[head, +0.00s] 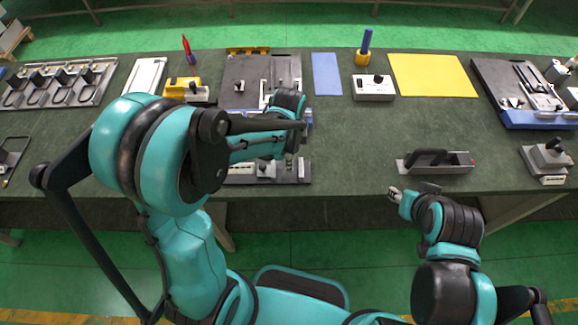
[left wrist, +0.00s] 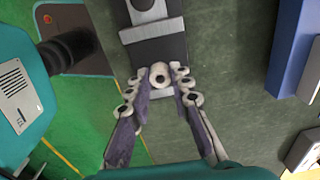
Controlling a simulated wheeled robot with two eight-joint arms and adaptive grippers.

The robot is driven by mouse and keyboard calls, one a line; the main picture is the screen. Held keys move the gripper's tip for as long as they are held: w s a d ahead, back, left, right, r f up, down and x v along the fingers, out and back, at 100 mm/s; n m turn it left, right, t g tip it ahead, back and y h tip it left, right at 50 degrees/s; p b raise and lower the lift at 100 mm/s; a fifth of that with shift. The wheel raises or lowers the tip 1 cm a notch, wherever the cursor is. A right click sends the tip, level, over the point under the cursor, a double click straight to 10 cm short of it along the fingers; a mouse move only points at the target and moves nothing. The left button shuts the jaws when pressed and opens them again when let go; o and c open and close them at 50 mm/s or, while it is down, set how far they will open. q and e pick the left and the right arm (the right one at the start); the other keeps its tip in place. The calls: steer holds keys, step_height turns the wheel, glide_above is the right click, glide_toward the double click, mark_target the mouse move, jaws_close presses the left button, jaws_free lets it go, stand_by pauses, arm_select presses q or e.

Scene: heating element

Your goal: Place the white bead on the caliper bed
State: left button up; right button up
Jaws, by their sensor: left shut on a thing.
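The white bead (left wrist: 160,77) shows in the left wrist view as a pale ring with a dark centre hole. My left gripper (left wrist: 162,85) is shut on it, with a finger on each side. The grey caliper bed (left wrist: 158,50) lies just beyond and below the bead, which is over its near end. I cannot tell whether the bead touches it. In the head view, my left gripper (head: 289,160) is over the right part of the caliper plate (head: 304,178), and the bead is too small to tell. My right gripper (head: 394,193) is near the table's front edge; its opening is unclear.
A grey block with a black handle (head: 436,162) sits right of the caliper. A white box (head: 373,88), a blue mat (head: 326,73) and a yellow mat (head: 432,76) lie farther back. The green tabletop (head: 350,140) between them is clear.

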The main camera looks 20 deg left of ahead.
arm_select(q)
step_height(320, 180, down, 3)
steer(key=shift+f+b, duration=0.15)
steer(key=shift+b, duration=0.35)
steer(key=shift+f, duration=0.2)
steer(key=o, duration=0.8)
steer(key=shift+o, duration=0.2)
steer(key=shift+r, duration=0.1)
